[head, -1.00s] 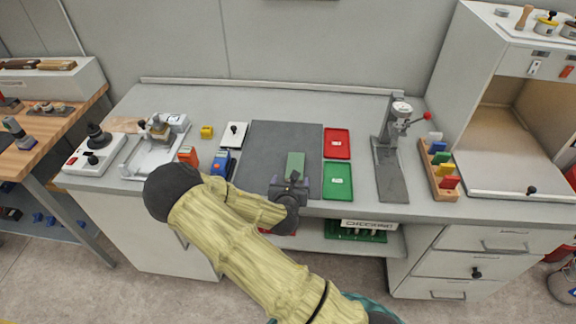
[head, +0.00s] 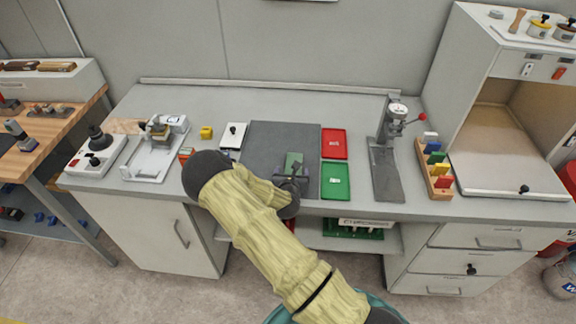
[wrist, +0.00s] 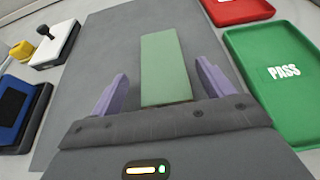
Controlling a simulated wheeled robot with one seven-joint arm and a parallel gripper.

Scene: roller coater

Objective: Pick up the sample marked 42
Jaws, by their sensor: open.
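A flat green rectangular panel (wrist: 164,68) lies on the dark grey mat (wrist: 110,40). A gap shows between each finger and the panel. In the head view my gripper (head: 291,178) is over the near part of the mat.
A green tray marked PASS (wrist: 284,73) lies right of the mat, with a red tray (head: 334,143) behind it. A blue device (wrist: 15,105) and a white block with a black knob (wrist: 53,45) stand left. A press (head: 391,135) and a sample rack (head: 436,168) stand farther right.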

